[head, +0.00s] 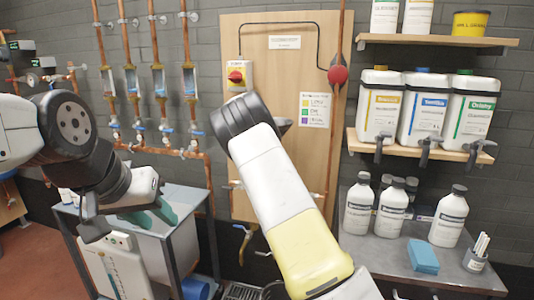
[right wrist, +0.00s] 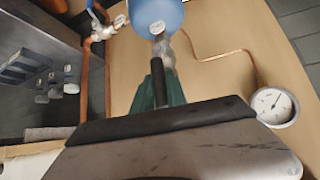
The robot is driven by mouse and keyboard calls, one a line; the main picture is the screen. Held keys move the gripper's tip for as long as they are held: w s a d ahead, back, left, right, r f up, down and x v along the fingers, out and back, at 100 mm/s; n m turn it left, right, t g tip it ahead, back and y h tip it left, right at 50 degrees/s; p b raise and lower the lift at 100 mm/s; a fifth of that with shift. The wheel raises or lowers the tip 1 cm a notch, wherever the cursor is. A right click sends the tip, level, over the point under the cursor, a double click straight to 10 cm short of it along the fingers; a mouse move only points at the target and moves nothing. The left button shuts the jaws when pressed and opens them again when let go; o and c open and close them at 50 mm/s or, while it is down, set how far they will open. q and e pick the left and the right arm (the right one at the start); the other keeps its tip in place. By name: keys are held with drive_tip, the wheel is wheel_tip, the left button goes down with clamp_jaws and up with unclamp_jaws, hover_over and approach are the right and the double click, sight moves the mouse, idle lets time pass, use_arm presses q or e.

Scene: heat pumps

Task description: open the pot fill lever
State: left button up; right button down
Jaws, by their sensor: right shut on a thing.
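In the right wrist view, the teal fingers of my right gripper (right wrist: 170,95) are closed around a dark, bar-like lever handle (right wrist: 158,82). It points toward a pale metal fitting below a blue rounded vessel (right wrist: 155,12). I cannot tell for sure from its look that this is the pot fill lever. In the head view my right arm reaches up over the wooden panel and hides the gripper and the lever. My left gripper (head: 155,212) has teal fingers and hangs over the grey cabinet at left, apart from the panel; its jaw opening is unclear.
A round white gauge (right wrist: 277,105) sits right of my gripper. Shelves with jugs (head: 425,105) and a bench with bottles (head: 392,212) stand right. Copper pipes (head: 155,45) line the left wall.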

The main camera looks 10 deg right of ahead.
drive_tip(key=shift+a, duration=0.15)
drive_tip(key=c, duration=1.3)
unclamp_jaws()
drive_tip(key=shift+w+f, duration=0.1)
drive_tip(key=shift+f, duration=0.05)
drive_tip(key=shift+c, duration=0.2)
drive_tip(key=v, duration=0.8)
